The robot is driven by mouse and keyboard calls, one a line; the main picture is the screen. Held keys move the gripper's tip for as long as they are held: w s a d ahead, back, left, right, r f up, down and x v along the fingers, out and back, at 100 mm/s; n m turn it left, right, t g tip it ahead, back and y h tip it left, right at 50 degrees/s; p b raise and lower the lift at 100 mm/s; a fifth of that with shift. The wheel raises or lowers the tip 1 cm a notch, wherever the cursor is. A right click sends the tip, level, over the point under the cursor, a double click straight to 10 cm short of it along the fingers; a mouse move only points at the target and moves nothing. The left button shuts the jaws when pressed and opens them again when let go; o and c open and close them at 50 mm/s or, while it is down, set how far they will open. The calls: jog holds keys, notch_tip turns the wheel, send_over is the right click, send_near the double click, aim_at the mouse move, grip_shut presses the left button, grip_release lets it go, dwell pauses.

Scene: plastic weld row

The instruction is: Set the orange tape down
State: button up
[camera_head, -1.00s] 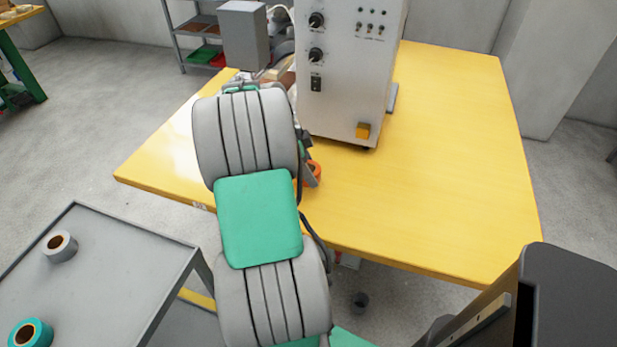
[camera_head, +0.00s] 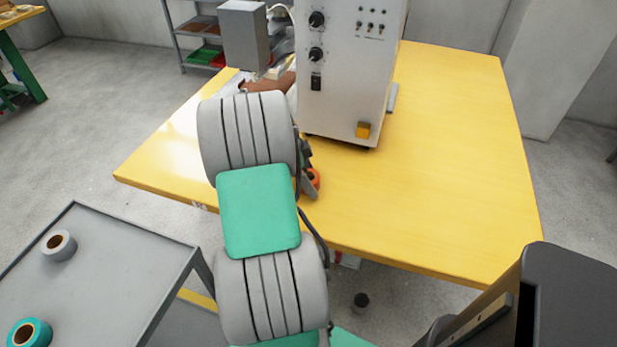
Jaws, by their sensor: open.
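The orange tape (camera_head: 314,178) shows as a small part of a roll, just right of my arm, by the near edge of the yellow table (camera_head: 450,160). My arm hides most of it. My gripper (camera_head: 308,178) is mostly hidden behind my arm; a grey part of it shows right beside the tape, overlapping it in the picture. The gripper is open. I cannot tell whether its fingers touch the tape or whether the tape rests fully on the table.
A white machine (camera_head: 350,75) with knobs stands at the back of the table, close to my arm. The table's right side is clear. A grey cart (camera_head: 120,265) at lower left bears a grey tape roll (camera_head: 60,245) and a teal tape roll (camera_head: 30,334).

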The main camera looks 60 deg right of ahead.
jog(key=shift+r+p, duration=0.3)
jog(key=shift+r, duration=0.05)
jog(key=p+v, duration=0.1)
jog(key=v, duration=1.1)
jog(key=w+a+r+n+t, duration=0.1)
jog(key=w+a+n+t, duration=0.1)
jog(key=w+a+n, duration=0.75)
jog(key=s+a+f+n+t+y, duration=0.1)
jog(key=s+a+f+n+t, duration=0.1)
jog(key=a+n, duration=0.8)
jog(key=s+a+f+n+t+y, duration=0.1)
jog(key=s+a+n, duration=0.2)
jog(key=a+n, duration=0.7)
jog(key=a, duration=1.1)
jog(key=shift+f+t+y, duration=0.35)
jog(key=shift+t+y, duration=0.05)
notch_tip(320, 180, up, 8)
jog(key=w+p, duration=0.1)
jog(key=p, duration=0.5)
jog(key=shift+t, duration=0.3)
jog(key=shift+r, duration=0.1)
